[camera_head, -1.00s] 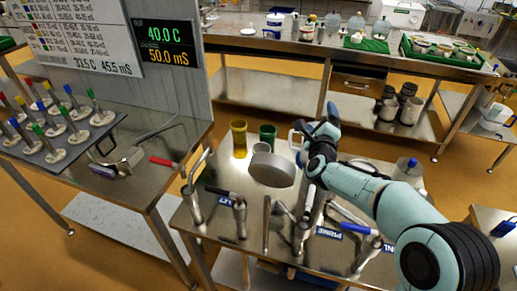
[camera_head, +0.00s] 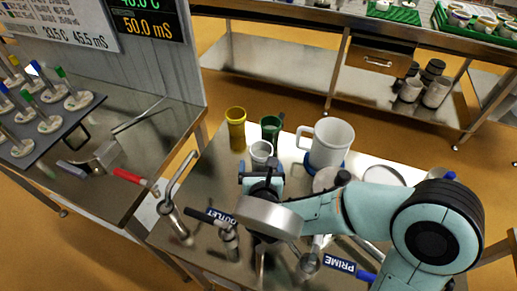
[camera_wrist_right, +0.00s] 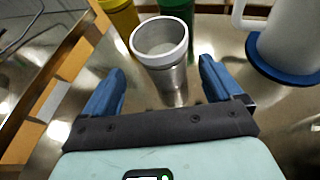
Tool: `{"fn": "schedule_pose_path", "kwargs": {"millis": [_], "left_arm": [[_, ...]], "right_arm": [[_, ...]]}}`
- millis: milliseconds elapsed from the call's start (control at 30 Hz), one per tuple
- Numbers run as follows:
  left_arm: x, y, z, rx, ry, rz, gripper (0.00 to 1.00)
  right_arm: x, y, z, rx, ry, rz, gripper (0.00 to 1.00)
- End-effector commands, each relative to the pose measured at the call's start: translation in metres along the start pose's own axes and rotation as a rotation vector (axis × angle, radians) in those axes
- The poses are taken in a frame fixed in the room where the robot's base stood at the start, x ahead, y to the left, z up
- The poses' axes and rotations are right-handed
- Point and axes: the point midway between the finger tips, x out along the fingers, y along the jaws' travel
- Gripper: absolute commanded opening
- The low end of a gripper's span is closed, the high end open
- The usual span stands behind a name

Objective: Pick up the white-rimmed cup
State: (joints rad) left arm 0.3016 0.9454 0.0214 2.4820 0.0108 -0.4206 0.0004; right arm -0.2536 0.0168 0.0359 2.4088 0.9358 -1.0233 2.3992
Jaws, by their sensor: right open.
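The white-rimmed cup (camera_head: 261,153), a steel cup with a thick white rim, stands upright on the steel table (camera_head: 205,160). In the right wrist view the cup (camera_wrist_right: 162,52) stands just ahead of and between the blue fingers, with a gap on both sides. My right gripper (camera_head: 262,168) is open and empty, with its fingers (camera_wrist_right: 160,88) on either side of the cup's lower body. My left gripper is not in view.
A yellow cup (camera_head: 236,130) and a green cup (camera_head: 270,128) stand close behind the white-rimmed cup. A large white jug (camera_head: 331,146) on a blue base stands to the right. Pipes and valves, one labelled OUTLET (camera_head: 210,216), stand at the near side.

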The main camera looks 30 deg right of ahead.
Motion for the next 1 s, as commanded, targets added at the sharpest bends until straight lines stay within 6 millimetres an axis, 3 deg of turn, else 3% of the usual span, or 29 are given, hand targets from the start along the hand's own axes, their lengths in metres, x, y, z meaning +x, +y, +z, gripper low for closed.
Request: {"fn": "schedule_pose_path", "kwargs": {"millis": [600, 867, 900, 1000], "left_arm": [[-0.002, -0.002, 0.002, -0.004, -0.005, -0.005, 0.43], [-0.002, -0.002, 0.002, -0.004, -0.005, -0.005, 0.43], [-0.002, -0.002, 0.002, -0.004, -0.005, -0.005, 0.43], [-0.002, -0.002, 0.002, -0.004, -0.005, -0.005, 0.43]], "right_arm": [[0.070, -0.004, -0.005, 0.002, 0.002, -0.003, 0.93], [0.073, -0.003, -0.004, 0.001, 0.001, -0.001, 0.93], [0.073, -0.003, -0.004, 0.001, 0.001, -0.001, 0.86], [0.073, -0.003, -0.004, 0.001, 0.001, -0.001, 0.53]]}}
